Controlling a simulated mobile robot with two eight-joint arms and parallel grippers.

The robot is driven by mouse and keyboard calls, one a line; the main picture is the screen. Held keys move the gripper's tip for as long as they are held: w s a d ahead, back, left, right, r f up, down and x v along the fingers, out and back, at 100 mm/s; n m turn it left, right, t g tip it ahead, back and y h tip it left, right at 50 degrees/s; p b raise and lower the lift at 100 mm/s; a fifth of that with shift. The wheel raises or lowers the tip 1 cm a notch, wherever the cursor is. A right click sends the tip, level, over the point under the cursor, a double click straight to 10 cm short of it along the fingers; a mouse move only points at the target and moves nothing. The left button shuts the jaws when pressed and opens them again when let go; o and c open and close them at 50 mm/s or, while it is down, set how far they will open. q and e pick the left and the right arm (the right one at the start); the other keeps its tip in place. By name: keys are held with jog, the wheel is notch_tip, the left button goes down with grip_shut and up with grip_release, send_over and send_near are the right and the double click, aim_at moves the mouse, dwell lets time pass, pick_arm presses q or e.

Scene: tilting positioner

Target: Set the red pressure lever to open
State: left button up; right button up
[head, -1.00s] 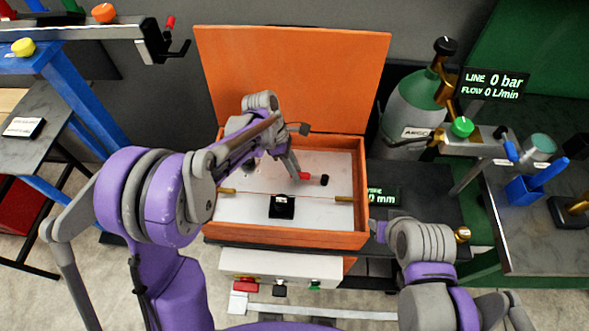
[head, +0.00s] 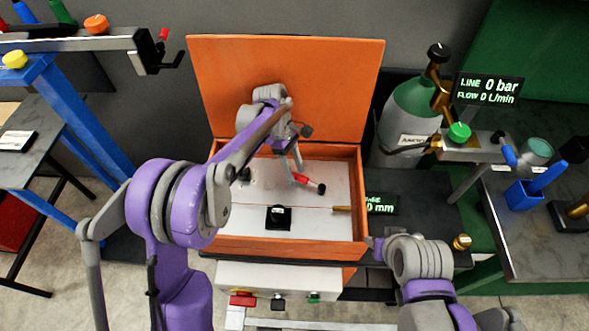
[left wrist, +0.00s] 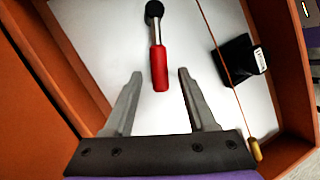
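A red-handled lever (head: 301,179) with a grey shaft and black end lies over the white floor of the orange box. In the left wrist view its red handle (left wrist: 159,68) points toward my left gripper (left wrist: 161,76). The two fingers are open, one on each side of the handle's end, with a visible gap on both sides. In the head view my left gripper (head: 294,172) reaches down into the box at the handle. My right gripper (head: 376,248) is beside the box's front right corner, mostly hidden by its own wrist; its fingers are unclear.
The orange box (head: 290,246) has raised walls and an upright back lid (head: 285,85). A black block (head: 278,217) sits near a thin red line inside. A gas cylinder (head: 408,115) and a display reading 0 bar (head: 489,89) stand at right. A white button panel (head: 278,278) is in front.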

pick_arm(q)
notch_tip(320, 180, up, 10)
dwell(0.6)
jog(key=shift+c, duration=0.4)
